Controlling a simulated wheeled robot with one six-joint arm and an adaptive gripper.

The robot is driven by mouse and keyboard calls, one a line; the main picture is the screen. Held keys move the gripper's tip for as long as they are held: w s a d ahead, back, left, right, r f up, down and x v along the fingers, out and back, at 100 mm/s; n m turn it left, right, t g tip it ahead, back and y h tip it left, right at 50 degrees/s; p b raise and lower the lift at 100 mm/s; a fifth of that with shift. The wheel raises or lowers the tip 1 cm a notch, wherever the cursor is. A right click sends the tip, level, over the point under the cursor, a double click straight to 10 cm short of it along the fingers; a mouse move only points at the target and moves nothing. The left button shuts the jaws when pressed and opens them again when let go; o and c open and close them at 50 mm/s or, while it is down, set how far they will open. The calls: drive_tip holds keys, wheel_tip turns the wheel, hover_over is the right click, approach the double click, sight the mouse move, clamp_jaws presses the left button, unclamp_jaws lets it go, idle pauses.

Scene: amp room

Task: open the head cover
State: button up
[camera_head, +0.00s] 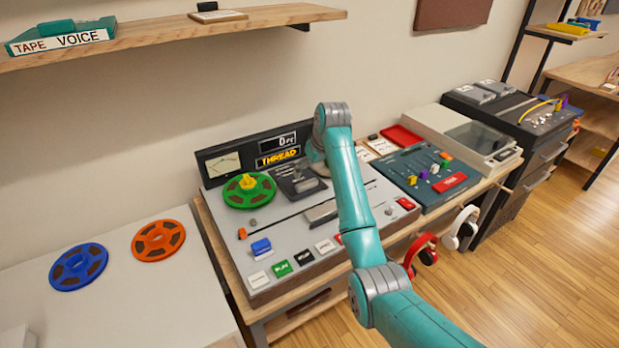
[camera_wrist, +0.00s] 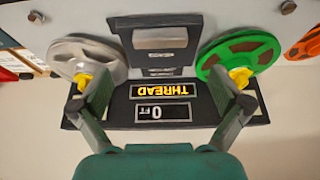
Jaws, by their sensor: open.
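The tape machine (camera_head: 285,235) stands on a wooden bench. Between its reels is a dark grey block with a lighter panel, which looks like the head cover (camera_head: 297,184); it also shows upside down at the top middle of the wrist view (camera_wrist: 160,38). It appears closed. My gripper (camera_wrist: 162,95) is open and empty, its fingers spread wide on either side of the display panel, apart from the cover. In the head view my arm hides most of the gripper and part of the deck right of the cover.
A green reel (camera_head: 248,191) and a grey reel (camera_wrist: 88,60) sit on the machine with yellow hubs. The upright display (camera_head: 278,155) reads THREAD. A wooden shelf (camera_head: 180,38) hangs above. Blue and orange reels lie on the left table. A mixer (camera_head: 430,175) stands to the right.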

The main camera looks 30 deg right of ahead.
drive_tip(key=shift+v, duration=1.85)
drive_tip(key=shift+f, duration=0.1)
